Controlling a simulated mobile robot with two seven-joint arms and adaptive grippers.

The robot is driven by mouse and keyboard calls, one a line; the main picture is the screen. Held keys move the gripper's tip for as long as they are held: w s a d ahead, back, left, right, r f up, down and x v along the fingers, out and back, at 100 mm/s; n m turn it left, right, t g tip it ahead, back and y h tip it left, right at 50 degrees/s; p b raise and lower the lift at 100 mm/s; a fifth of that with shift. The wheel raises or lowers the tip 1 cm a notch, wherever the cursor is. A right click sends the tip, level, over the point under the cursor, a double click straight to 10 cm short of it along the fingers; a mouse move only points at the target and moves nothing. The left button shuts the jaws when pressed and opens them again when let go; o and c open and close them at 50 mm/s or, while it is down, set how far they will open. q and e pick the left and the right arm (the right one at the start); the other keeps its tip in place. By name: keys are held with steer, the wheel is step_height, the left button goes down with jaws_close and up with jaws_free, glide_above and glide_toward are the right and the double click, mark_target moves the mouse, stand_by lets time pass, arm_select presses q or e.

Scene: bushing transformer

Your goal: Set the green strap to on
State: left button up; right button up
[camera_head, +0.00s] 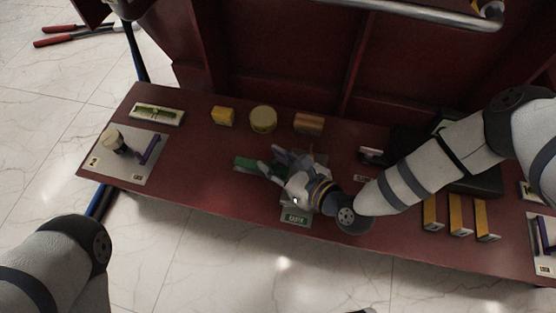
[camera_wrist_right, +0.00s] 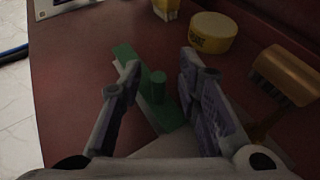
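The green strap (camera_head: 245,163) lies across the middle of the red table, partly hidden by my right gripper (camera_head: 268,161). In the right wrist view the green strap (camera_wrist_right: 152,88) is a flat green bar with a short upright green peg. My right gripper (camera_wrist_right: 160,66) is open, with one finger on each side of the bar and peg. I cannot tell whether either finger touches it. A grey plate with a green label (camera_head: 295,217) shows below the right gripper. My left arm shows at the lower left, but its gripper is out of view.
A yellow block (camera_head: 223,117), a round yellow tin (camera_head: 263,119) and an orange-brown block (camera_head: 308,123) stand behind the strap. A plate with a purple lever (camera_head: 150,149) is at the left. Several yellow brackets (camera_head: 455,215) stand at the right. Bare table lies left of the strap.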

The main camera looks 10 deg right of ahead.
steer(key=v, duration=1.2)
steer(key=shift+f, duration=0.15)
